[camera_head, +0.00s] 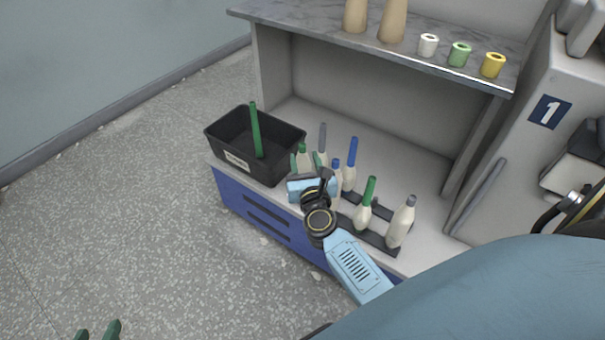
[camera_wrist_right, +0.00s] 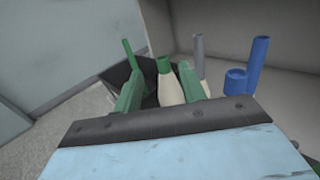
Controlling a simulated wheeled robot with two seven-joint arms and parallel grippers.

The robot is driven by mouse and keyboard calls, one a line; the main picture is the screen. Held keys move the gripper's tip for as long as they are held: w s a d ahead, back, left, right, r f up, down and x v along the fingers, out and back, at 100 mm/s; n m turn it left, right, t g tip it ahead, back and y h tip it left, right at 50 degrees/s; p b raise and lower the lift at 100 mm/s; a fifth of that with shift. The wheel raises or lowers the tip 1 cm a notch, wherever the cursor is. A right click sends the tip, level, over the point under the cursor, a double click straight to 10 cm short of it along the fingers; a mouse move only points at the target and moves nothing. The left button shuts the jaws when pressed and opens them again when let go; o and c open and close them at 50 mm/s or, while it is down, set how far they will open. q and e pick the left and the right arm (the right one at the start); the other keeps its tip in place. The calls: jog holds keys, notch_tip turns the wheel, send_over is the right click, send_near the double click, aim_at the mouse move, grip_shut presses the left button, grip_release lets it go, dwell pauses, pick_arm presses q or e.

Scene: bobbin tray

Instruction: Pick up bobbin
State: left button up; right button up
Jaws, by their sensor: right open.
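Several cream bobbins with coloured tops stand in a dark rack (camera_head: 371,238) on the workbench. A green-topped bobbin (camera_head: 304,157) is at the rack's far left end; it also shows in the right wrist view (camera_wrist_right: 169,84). My right gripper (camera_head: 306,163) is open around it, its green fingers apart on either side; contact cannot be told. Other bobbins are a grey-topped one (camera_head: 322,140), blue-topped ones (camera_head: 350,168), a nearer green-topped one (camera_head: 364,211) and a nearer grey-topped one (camera_head: 401,222). My left gripper (camera_head: 97,332) shows only its separated fingertips at the bottom left, empty.
A black bin (camera_head: 222,150) with a green tube (camera_head: 256,130) stands left of the rack. A shelf (camera_head: 300,14) above carries cones and white, green and yellow spools. A grey machine (camera_head: 545,140) marked 1 stands at right. Open floor lies left.

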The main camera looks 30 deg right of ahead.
aim_at(303, 149)
jog(key=shift+x, duration=0.9)
jog(key=b+x, duration=0.1)
jog(key=x, duration=0.2)
jog(key=shift+d+f, duration=0.2)
jog(key=shift+w+d, duration=0.25)
jog(key=shift+w, duration=0.3)
pick_arm(q)
notch_tip(303, 149, up, 5)
jog(key=w+d+t+h, duration=0.1)
jog(key=w+d+t, duration=0.1)
jog(key=w+t, duration=0.1)
jog(key=shift+t, duration=0.4)
jog(key=shift+r, duration=0.1)
pick_arm(e)
jog(key=shift+c, duration=0.2)
jog(key=shift+r, duration=0.1)
grip_shut()
